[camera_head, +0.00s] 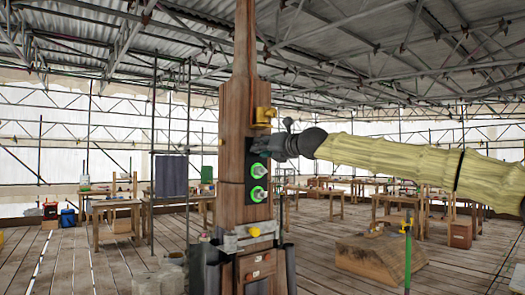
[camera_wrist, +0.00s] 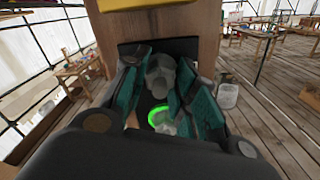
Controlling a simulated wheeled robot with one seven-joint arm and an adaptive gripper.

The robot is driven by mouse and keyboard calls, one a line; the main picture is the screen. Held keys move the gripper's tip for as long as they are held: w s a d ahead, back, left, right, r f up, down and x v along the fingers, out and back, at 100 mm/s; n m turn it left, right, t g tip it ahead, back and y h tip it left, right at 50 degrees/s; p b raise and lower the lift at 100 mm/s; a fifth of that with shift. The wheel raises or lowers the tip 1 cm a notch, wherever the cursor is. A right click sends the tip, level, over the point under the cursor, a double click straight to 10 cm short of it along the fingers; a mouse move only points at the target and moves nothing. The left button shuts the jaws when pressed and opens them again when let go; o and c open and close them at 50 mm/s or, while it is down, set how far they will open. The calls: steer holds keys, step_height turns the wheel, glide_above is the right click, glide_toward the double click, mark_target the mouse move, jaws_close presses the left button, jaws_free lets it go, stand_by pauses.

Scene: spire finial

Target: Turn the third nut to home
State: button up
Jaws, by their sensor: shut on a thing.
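A wooden spire post (camera_head: 231,150) stands upright in the head view, with a dark plate (camera_head: 250,158) on its front. Two pale nuts with glowing green rings show on the plate, a middle one (camera_head: 258,170) and a lower one (camera_head: 258,194). My gripper (camera_head: 263,147) reaches in from the right at the plate's top and hides that spot in the head view. In the wrist view its teal fingers (camera_wrist: 163,92) are shut on a grey nut (camera_wrist: 160,74), the uppermost one. A green ring (camera_wrist: 160,117) shows just below it, partly between the fingers.
A yellow bracket (camera_head: 264,116) juts from the post just above my gripper. A metal clamp with yellow parts (camera_head: 250,236) circles the post lower down. A wooden block (camera_head: 380,262) lies on the plank floor at right. Workbenches stand farther back.

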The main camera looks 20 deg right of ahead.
steer(key=shift+f, duration=0.15)
steer(key=o, duration=1)
steer(key=shift+d, duration=0.1)
steer(key=v, duration=1.2)
